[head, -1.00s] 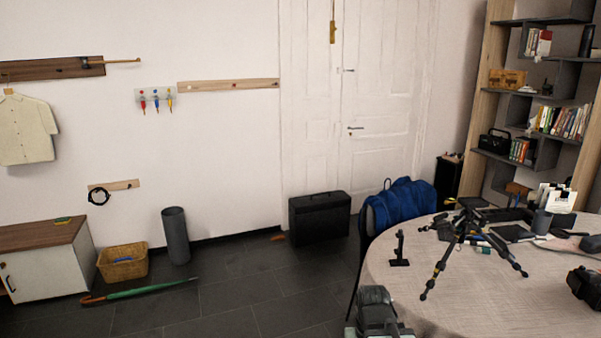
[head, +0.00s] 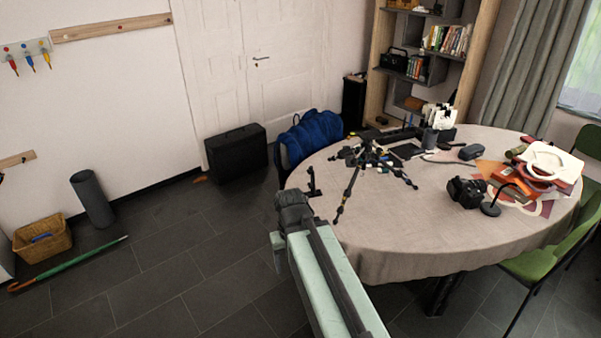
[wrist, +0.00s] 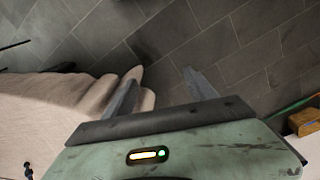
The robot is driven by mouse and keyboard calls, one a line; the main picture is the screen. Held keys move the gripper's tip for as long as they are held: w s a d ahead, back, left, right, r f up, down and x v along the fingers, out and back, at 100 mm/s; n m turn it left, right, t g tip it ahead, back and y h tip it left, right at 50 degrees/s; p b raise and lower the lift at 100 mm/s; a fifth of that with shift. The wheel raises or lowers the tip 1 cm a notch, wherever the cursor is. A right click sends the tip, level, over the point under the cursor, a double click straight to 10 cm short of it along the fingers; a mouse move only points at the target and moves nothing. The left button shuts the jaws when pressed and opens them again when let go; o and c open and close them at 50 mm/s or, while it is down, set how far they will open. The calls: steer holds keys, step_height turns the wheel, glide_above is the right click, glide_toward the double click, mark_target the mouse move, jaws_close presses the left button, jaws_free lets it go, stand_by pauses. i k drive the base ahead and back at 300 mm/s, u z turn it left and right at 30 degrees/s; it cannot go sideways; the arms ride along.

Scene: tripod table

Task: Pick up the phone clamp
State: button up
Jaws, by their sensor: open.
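A small black upright piece with a flat foot, which looks like the phone clamp (head: 313,183), stands near the left edge of the round table (head: 410,225) in the head view. It stands beside a black tripod (head: 352,180) with spread legs. My gripper (wrist: 163,80) is open and empty in the wrist view, its two fingers apart above the dark floor, the left one over the edge of the tablecloth. In the head view my arm reaches up near the table's left edge, short of the clamp; the fingers cannot be made out there.
A camera (head: 465,192), a small black lamp (head: 492,208) and stacked things lie on the table's right part. Green chairs (head: 545,262) stand at right.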

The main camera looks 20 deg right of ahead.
mark_target(314, 193)
steer(key=u, duration=1.75)
steer(key=i, duration=3.55)
steer(key=z, duration=3.35)
steer(key=i, duration=0.8)
